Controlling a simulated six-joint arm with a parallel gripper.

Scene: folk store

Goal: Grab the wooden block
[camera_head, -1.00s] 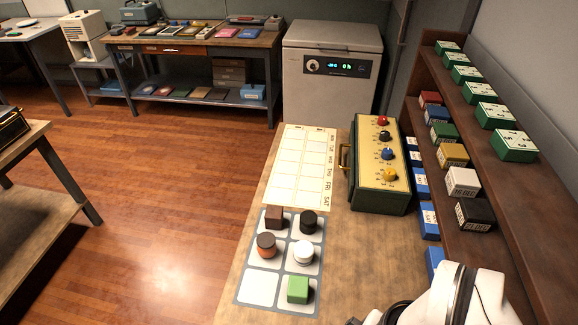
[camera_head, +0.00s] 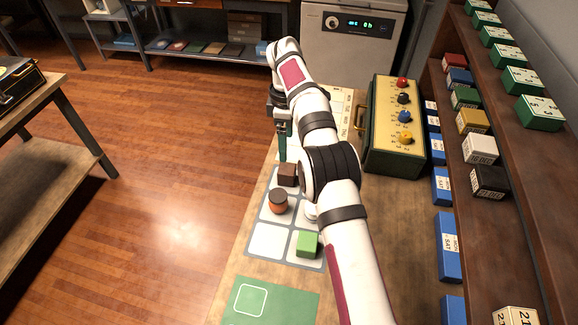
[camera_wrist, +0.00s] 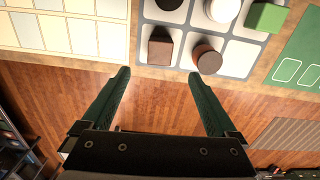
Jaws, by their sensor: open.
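The wooden block (camera_head: 287,174) is a dark brown cube on a white square at the far left of the grey grid mat (camera_head: 265,262). In the wrist view the wooden block (camera_wrist: 160,47) sits on its square, ahead of and roughly between the fingertips. My gripper (camera_head: 283,157) reaches down just beyond the block in the head view, fingers pointing down. In the wrist view my gripper (camera_wrist: 157,73) is open with nothing between its two green fingers.
An orange cylinder with a dark top (camera_head: 278,201) stands close to the block. A green cube (camera_head: 307,243) and a white round piece (camera_wrist: 222,10) share the mat. A green mat (camera_head: 285,304) lies nearer. A knobbed box (camera_head: 392,125) stands right. The table's left edge is close.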

